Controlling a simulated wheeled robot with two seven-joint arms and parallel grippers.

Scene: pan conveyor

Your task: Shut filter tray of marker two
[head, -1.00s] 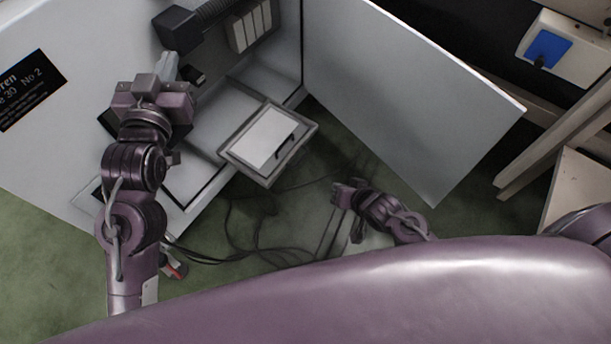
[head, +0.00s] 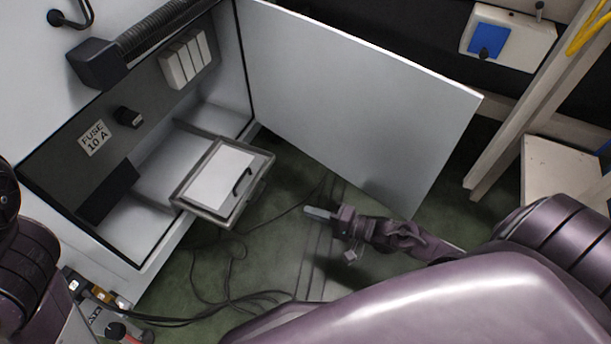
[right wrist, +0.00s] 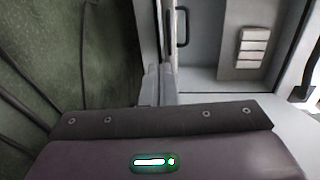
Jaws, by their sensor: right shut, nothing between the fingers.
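The filter tray (head: 208,212) is a grey-framed drawer with a white panel and a black handle (head: 242,181). In the head view it sticks out of the open cabinet (head: 152,262), over the floor. My right gripper (head: 319,213) is shut and empty, to the right of the tray and apart from it, below the open door. In the right wrist view its fingers (right wrist: 156,86) point toward the cabinet, and a dark handle (right wrist: 182,27) shows beyond them. My left arm shows only at the left edge of the head view; its gripper is out of frame.
The cabinet door (head: 355,105) stands wide open behind and right of the tray. Inside are a fuse label (head: 95,138), a black knob (head: 129,117) and white modules (head: 184,60). Cables (head: 230,285) lie on the green floor. A wooden frame (head: 530,95) stands at the right.

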